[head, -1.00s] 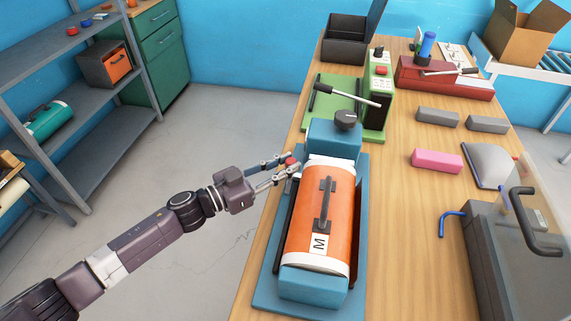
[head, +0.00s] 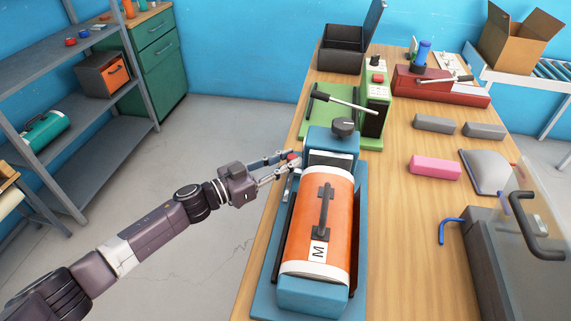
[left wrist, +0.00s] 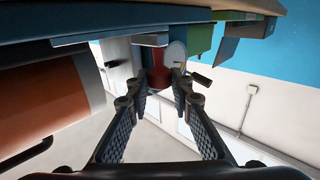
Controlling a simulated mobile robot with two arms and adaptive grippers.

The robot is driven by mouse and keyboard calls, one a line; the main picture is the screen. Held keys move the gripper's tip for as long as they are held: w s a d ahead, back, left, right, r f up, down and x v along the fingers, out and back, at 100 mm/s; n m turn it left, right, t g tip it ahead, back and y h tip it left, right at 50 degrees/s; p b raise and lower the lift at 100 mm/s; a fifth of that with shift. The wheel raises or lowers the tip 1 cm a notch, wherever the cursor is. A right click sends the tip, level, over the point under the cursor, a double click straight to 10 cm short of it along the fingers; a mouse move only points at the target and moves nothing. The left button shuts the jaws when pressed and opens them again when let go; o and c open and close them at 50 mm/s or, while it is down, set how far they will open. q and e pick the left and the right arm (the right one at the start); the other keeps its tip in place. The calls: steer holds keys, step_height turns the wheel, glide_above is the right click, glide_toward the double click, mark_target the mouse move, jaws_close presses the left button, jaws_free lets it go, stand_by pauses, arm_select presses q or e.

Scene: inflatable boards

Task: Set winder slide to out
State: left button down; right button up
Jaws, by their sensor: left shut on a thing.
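The winder is a blue machine (head: 313,296) on the near part of the table, holding an orange roll (head: 311,210) marked M with a dark handle. A blue block with a black knob (head: 344,127) stands at its far end. A small red knob (head: 293,156) is at the winder's far left side. My left gripper (head: 288,161) reaches in from the left and is shut on this red knob. In the left wrist view the red piece (left wrist: 160,78) shows between the fingers (left wrist: 160,90); the contact is partly hidden. My right gripper is out of view.
A green machine with a lever (head: 345,105) stands beyond the winder. A pink block (head: 435,167), grey blocks (head: 436,124) and a blue hooked tool (head: 448,226) lie to the right. Open floor and grey shelves (head: 90,110) are left of the table.

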arm_select(q)
steer(key=shift+w+r, duration=0.2)
steer(key=c, duration=2)
jaws_free()
steer(key=shift+c, duration=0.2)
steer(key=shift+o, duration=0.4)
steer(key=shift+w+d+f, duration=0.1)
steer(key=shift+f, duration=0.05)
steer(key=v, duration=1.2)
